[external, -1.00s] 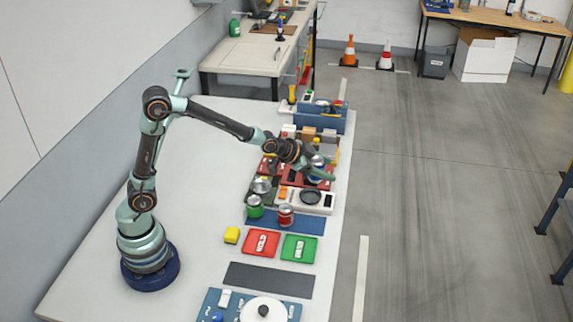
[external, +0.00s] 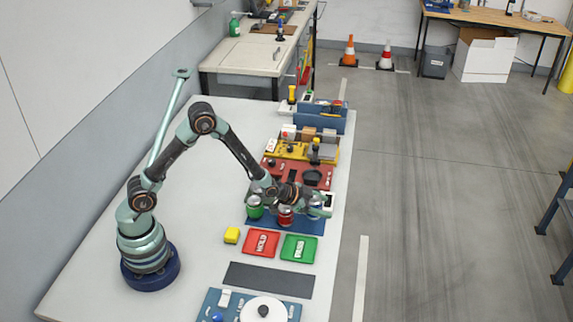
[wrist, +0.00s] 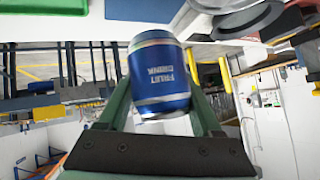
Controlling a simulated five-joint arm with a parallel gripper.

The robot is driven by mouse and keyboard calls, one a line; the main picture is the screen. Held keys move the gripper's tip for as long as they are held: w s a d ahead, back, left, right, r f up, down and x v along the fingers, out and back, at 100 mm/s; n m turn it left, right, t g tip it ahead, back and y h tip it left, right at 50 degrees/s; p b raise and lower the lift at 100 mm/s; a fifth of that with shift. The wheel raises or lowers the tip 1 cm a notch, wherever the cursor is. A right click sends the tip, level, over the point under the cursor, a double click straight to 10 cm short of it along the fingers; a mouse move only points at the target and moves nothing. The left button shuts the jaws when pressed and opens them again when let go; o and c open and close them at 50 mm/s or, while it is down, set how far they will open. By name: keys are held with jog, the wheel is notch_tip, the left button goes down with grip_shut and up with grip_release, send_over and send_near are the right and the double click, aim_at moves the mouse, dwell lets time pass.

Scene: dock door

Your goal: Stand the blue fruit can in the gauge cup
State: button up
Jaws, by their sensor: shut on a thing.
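In the external view my gripper (external: 318,204) is low near the right end of the blue mat (external: 308,226), shut on the blue can (external: 315,204), which is partly covered by the fingers. I cannot tell whether the can touches anything below. A dark round cup (external: 312,177) on the red board lies just behind my gripper; it looks like the gauge cup, but I cannot be sure.
A green can (external: 254,207) and a red can (external: 285,217) stand on the mat left of my gripper. A white device (external: 329,202) is partly hidden at the right.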

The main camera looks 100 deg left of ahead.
jog(key=shift+f, duration=2.1)
jog(key=shift+f, duration=0.15)
jog(key=o, duration=1.5)
